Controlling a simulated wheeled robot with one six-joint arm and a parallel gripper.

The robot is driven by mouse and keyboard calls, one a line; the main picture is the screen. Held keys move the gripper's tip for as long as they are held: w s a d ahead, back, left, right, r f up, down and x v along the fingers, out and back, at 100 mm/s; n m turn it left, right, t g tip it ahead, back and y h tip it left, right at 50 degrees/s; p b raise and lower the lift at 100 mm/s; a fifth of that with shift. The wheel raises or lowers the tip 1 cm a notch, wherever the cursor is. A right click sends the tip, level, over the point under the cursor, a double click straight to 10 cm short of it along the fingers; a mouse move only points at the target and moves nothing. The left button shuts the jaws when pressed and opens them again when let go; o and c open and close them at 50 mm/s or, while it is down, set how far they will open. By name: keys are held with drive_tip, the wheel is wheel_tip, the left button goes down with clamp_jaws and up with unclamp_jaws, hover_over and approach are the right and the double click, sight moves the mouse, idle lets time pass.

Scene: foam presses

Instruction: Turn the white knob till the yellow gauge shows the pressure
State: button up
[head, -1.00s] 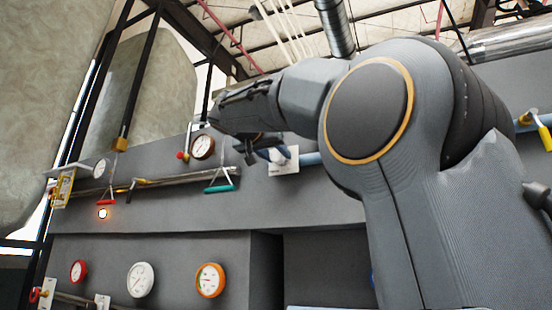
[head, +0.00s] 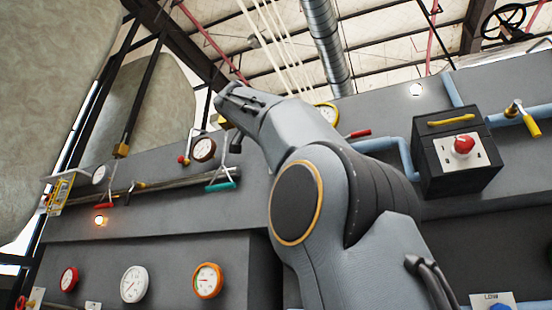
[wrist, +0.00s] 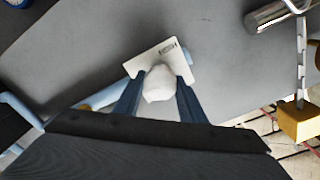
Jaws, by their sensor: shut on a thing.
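The white knob (wrist: 158,84) sits on a white plate (wrist: 146,60) with a small dark label, on the grey wall in the wrist view. My gripper (wrist: 158,98) has its two blue fingers either side of the knob, shut on it. In the head view my arm hides the knob, its plate and the fingertips. The yellow gauge (head: 325,113) shows just above my forearm, partly covered by it. Its needle is too small to read.
White-faced gauges with red (head: 69,279), white (head: 135,284) and orange (head: 208,280) rims are low left. A teal-handled lever (head: 221,186) hangs left of my arm. A dark box with a red knob (head: 464,145) and blue pipes (head: 398,150) are at right.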

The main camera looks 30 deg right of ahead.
drive_tip(key=shift+m, duration=0.5)
drive_tip(key=o, duration=1)
drive_tip(key=shift+o, duration=0.2)
drive_tip(key=shift+a, duration=0.1)
drive_tip(key=b+v, duration=0.2)
drive_tip(key=v, duration=0.5)
drive_tip(key=shift+s+a+b, duration=0.25)
drive_tip(key=shift+s+b, duration=0.05)
drive_tip(key=shift+b, duration=0.05)
